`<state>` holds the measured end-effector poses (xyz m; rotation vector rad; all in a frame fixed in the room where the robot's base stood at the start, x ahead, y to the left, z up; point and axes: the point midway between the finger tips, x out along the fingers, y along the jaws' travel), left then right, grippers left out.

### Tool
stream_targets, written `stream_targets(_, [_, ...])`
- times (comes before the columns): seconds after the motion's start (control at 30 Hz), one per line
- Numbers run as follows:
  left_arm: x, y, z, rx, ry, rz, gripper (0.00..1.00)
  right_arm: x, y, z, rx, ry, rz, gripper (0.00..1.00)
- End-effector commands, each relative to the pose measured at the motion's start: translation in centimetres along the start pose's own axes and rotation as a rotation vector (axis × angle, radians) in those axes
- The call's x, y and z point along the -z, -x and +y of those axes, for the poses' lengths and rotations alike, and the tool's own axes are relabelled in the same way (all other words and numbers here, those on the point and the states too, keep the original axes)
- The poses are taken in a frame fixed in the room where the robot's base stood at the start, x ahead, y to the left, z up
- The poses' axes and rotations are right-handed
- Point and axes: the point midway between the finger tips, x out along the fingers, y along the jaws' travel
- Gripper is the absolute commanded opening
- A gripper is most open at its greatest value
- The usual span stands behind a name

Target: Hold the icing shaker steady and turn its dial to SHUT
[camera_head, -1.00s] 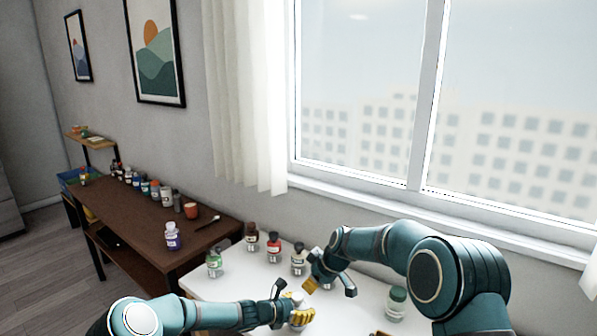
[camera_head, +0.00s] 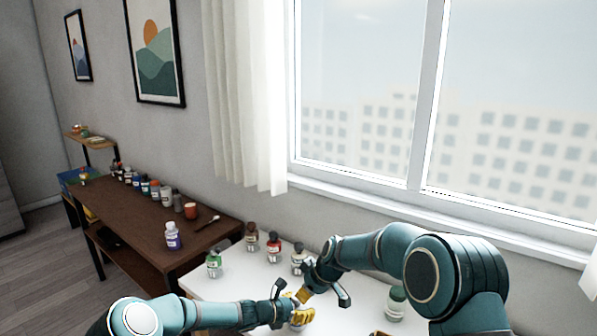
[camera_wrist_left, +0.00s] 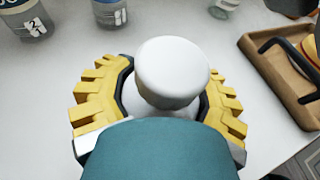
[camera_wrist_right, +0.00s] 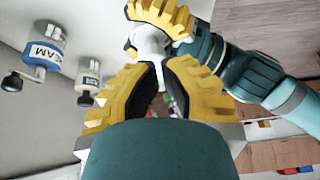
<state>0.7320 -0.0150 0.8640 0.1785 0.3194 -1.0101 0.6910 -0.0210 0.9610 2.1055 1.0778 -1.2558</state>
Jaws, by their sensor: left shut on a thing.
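The icing shaker is white with a round white top (camera_wrist_left: 172,72), standing between the yellow fingers of my left gripper (camera_wrist_left: 160,105) in the left wrist view. My left gripper is shut on it from the sides, low over the white table. In the head view the shaker (camera_head: 297,326) is mostly hidden by the yellow fingers. My right gripper (camera_wrist_right: 158,72) is slightly open, with a narrow gap between its fingers. It comes in from above, its fingertips close to the white top; I cannot tell whether they touch. No dial marking is readable.
Several labelled bottles stand along the back of the white table, among them a green one (camera_head: 214,266) and a red one (camera_head: 273,247). A green-capped jar (camera_head: 396,304) stands at right. A brown tray (camera_wrist_left: 266,62) lies right of the shaker in the left wrist view.

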Motion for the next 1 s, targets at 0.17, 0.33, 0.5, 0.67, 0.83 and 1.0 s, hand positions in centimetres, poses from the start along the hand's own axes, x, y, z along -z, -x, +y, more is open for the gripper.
stream_targets(0.17, [-0.1,0.0,0.0,0.000,0.000,-0.001,0.14,-1.1,-1.9,0.0,0.001,-0.001,-0.001,0.00])
stream_targets(0.33, [-0.1,0.0,0.0,0.000,0.000,-0.001,0.14,-1.6,-3.0,0.0,0.000,0.000,-0.001,0.00])
stream_targets(0.5, [-0.1,0.0,0.0,0.000,0.000,-0.001,0.14,-1.8,-3.3,0.0,-0.001,0.001,0.001,0.00])
stream_targets(0.67, [-0.1,0.0,0.0,0.000,0.000,-0.001,0.14,-1.8,-3.3,0.0,-0.001,0.000,0.001,0.00])
stream_targets(0.83, [-0.1,0.0,0.0,0.000,0.000,-0.001,0.14,-1.8,-3.3,0.0,-0.001,0.000,0.001,0.00])
stream_targets(1.0, [-0.1,0.0,0.0,0.000,0.000,-0.001,0.14,-1.7,-3.4,0.1,-0.001,0.001,0.000,0.00])
